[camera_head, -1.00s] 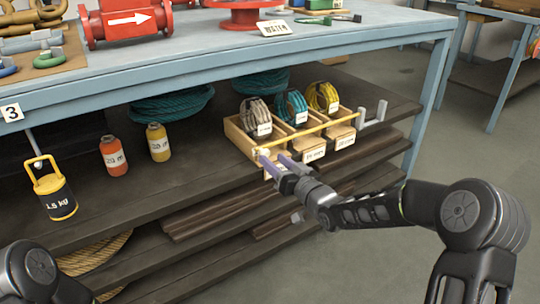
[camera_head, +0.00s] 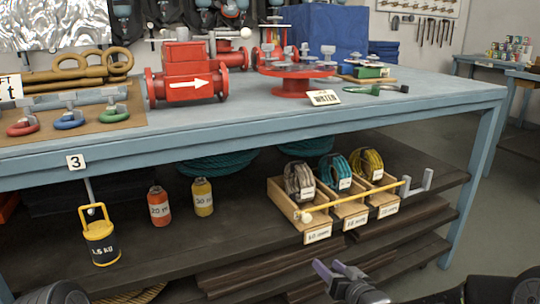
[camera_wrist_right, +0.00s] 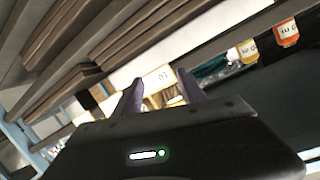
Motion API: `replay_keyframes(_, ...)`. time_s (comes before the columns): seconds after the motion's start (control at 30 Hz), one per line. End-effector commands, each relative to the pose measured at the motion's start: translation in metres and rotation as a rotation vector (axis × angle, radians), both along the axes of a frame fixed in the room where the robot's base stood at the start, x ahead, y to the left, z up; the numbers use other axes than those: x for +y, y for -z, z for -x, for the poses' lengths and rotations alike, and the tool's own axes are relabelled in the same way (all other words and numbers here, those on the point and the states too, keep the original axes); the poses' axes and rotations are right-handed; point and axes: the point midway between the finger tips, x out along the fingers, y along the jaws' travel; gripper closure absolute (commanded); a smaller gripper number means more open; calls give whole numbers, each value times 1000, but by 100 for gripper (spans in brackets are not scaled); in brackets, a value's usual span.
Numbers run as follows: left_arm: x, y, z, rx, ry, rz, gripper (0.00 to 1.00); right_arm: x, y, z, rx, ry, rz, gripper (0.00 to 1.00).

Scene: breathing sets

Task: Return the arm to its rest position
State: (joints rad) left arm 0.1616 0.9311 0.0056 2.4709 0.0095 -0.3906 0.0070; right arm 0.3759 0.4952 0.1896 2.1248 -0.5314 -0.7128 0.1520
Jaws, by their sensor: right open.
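My right gripper (camera_head: 330,267) is low in the head view, in front of the shelf and below the wooden tray (camera_head: 318,236). Its jaws are open with nothing between them; the purple-grey fingers also show apart in the right wrist view (camera_wrist_right: 160,90). My right arm (camera_head: 500,290) runs along the bottom right edge, mostly cut off. A small dark part of my left arm (camera_head: 58,293) shows at the bottom left; its gripper is out of view.
The tray holds grey, teal and yellow coils (camera_head: 367,163), with a yellow bar (camera_head: 360,200) across its front. Orange (camera_head: 159,205) and yellow bottles (camera_head: 202,197) and a yellow-black weight (camera_head: 100,237) are left. The blue workbench (camera_head: 240,124) is above. Floor at right is clear.

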Motion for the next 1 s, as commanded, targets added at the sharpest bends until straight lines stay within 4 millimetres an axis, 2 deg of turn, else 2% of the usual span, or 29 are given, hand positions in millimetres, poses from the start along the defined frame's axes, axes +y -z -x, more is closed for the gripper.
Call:
replay_keyframes(0.03,0,0,0,0,0,0,100,6,32,14,88,7,-9,52)
replay_keyframes(0.17,0,0,0,0,0,0,100,23,119,67,346,26,-32,52)
replay_keyframes(0.2,0,0,0,0,0,0,100,30,144,88,429,27,-38,52)
replay_keyframes(0.3,0,0,0,0,0,0,100,49,198,144,624,24,-50,52)
replay_keyframes(0.4,0,0,0,0,0,0,100,64,237,199,791,19,-56,52)
replay_keyframes(0.5,0,0,0,0,0,0,100,77,264,248,926,11,-57,52)
replay_keyframes(0.7,0,0,0,0,0,0,100,98,298,335,1137,-16,-39,52)
replay_keyframes(0.77,0,0,0,0,0,0,100,110,307,357,1178,-57,-13,52)
replay_keyframes(0.8,0,-24,1,3,1,1,100,108,280,351,1166,-51,-18,52)
replay_keyframes(1.0,-3,-78,5,9,10,5,100,110,225,353,1171,-58,-19,52)
